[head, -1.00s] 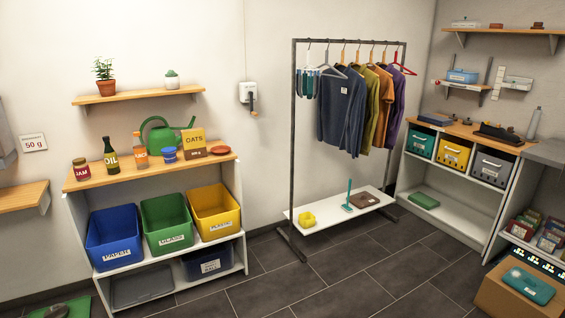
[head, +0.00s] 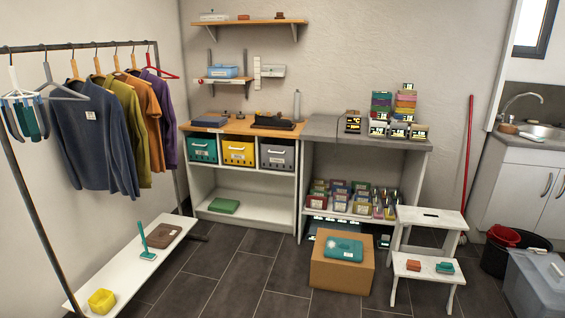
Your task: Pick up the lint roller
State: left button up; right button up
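I cannot pick out a lint roller for certain. A teal upright handle with a flat foot (head: 144,243) stands on the white low shelf of the clothes rack (head: 108,285); its exact kind is unclear. A small white and red item (head: 201,81) lies at the left end of the lower wall shelf, too small to identify. A slim grey upright cylinder (head: 297,106) stands at the right end of the wooden counter (head: 232,128). Neither of my grippers is in view.
A yellow container (head: 102,301) and a brown folded item (head: 164,236) share the rack shelf. A cardboard box (head: 340,277), a white step stool (head: 426,267) and a grey lidded bin (head: 535,285) stand on the right. Dark floor is clear in the middle.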

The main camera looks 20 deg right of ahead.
aim_at(446, 267)
jog(key=i+l+z, duration=0.2)
jog(key=i+z, duration=0.15)
jog(key=i, duration=0.2)
jog(key=i+l+z, duration=0.1)
jog(key=i+z, duration=0.3)
jog(key=i+j+z, duration=0.15)
jog(key=i+z, duration=0.2)
jog(key=i, duration=0.3)
jog(key=i+l+z, duration=0.15)
jog(key=i+z, duration=0.2)
jog(key=i, duration=0.15)
jog(key=i+z, duration=0.35)
jog(key=i, duration=0.15)
jog(key=i+z, duration=0.3)
jog(key=i, duration=0.2)
